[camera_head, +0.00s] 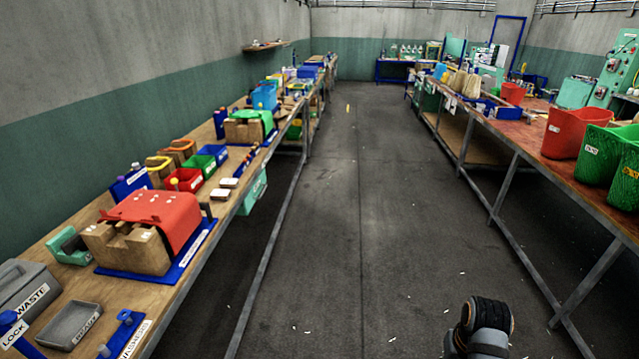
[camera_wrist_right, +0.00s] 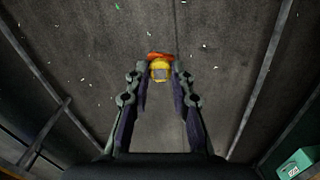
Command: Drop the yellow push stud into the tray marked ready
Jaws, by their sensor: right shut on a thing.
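In the right wrist view, my right gripper (camera_wrist_right: 160,82) is shut on the yellow push stud (camera_wrist_right: 160,70), which sits between the fingertips with an orange-red part at its far side. Bare floor shows behind it. The grey tray marked ready (camera_head: 68,325) stands on the left bench near its front end, in the lower left of the head view, and looks empty. In the head view a dark round part of my right arm shows at lower right, far to the right of the tray; the gripper and stud are not seen there. My left gripper is in neither view.
Beside the tray are a grey waste box (camera_head: 28,288) and a blue bracket (camera_head: 122,335). A wooden block with a red cover (camera_head: 150,215) stands behind. The right bench holds red and green bins (camera_head: 575,132). The aisle floor (camera_head: 370,220) between the benches is clear.

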